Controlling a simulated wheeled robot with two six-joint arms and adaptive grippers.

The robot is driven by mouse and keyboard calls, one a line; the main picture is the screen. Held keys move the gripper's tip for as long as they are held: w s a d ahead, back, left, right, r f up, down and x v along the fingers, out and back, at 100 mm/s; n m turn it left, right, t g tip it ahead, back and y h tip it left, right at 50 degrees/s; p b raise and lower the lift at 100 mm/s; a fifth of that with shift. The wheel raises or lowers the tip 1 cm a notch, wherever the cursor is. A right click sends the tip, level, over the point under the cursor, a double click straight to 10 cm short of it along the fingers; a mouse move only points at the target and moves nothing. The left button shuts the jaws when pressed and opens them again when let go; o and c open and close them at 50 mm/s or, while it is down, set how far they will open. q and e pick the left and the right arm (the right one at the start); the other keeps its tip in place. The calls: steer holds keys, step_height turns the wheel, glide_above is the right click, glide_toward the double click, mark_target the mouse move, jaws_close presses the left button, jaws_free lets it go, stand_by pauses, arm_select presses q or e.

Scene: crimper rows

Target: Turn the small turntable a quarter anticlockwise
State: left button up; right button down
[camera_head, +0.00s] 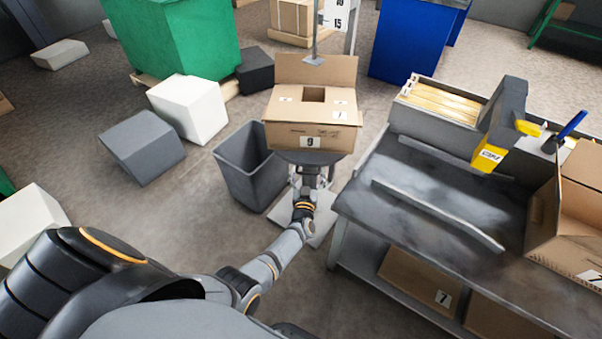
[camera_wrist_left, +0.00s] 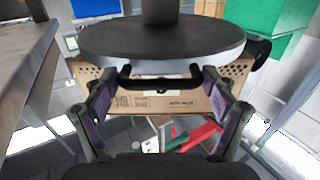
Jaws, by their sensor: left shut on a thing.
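The small turntable (camera_head: 309,158) is a dark round disc on a stand, mostly hidden under an open cardboard box marked 9 (camera_head: 285,135). In the left wrist view, which is upside down, the disc (camera_wrist_left: 160,38) shows its grey rim, with the box (camera_wrist_left: 160,100) beyond it. A black bar handle (camera_wrist_left: 160,81) sticks out from the rim. My left gripper (camera_head: 307,178) is at the near side of the turntable, its fingers (camera_wrist_left: 160,84) shut on the handle at both ends. The fingertips are small and partly hidden in the head view. My right gripper is not in view.
A dark grey bin (camera_head: 238,175) stands close left of the turntable. A metal workbench (camera_head: 362,205) stands close right, with a tape dispenser (camera_head: 495,135) and an open carton (camera_head: 565,230). White and grey blocks and a green container (camera_head: 180,45) lie farther left.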

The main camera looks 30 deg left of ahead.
arm_select(q)
steer(key=shift+d, duration=0.2)
stand_by(0.3)
steer(key=o, duration=1.4)
steer(key=shift+w, duration=0.1)
steer(key=v, duration=1.2)
